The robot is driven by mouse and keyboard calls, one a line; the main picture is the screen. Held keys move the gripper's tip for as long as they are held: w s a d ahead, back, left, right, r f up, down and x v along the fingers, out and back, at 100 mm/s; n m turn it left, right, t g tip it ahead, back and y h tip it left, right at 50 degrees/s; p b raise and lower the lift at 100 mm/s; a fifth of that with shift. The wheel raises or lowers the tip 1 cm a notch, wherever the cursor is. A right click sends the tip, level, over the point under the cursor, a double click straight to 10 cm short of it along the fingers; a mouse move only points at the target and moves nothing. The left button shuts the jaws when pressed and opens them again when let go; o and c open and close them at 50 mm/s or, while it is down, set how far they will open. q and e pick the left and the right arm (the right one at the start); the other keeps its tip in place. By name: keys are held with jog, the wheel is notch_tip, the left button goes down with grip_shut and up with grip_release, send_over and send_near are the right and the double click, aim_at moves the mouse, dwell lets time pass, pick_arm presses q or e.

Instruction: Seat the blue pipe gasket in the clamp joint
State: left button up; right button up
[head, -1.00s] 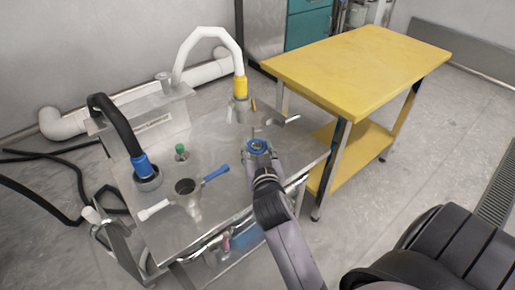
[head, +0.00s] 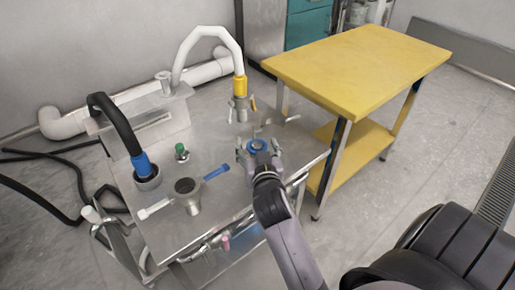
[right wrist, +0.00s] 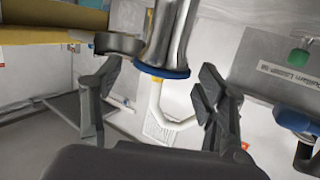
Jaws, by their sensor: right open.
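The blue pipe gasket (head: 257,145) is a ring between the spread fingers of my right gripper (head: 258,152), over the right part of the metal table. In the right wrist view the gasket (right wrist: 161,71) sits at the near end of a shiny metal pipe (right wrist: 168,35). I cannot tell whether it is fully seated. A metal ring-shaped part (right wrist: 118,44), perhaps of the clamp joint, is beside the pipe. The fingers of my right gripper (right wrist: 158,97) stand open on both sides, apart from the gasket. My left gripper is not in view.
On the metal table (head: 215,145) stand a fitting with blue and white handles (head: 187,188), a green knob (head: 181,152), a black hose (head: 115,120) and a white hose with a yellow collar (head: 240,88). A yellow table (head: 355,65) stands right, its top clear.

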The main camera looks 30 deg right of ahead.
notch_tip(320, 180, up, 9)
jog(key=shift+r, duration=0.1)
dwell(0.7)
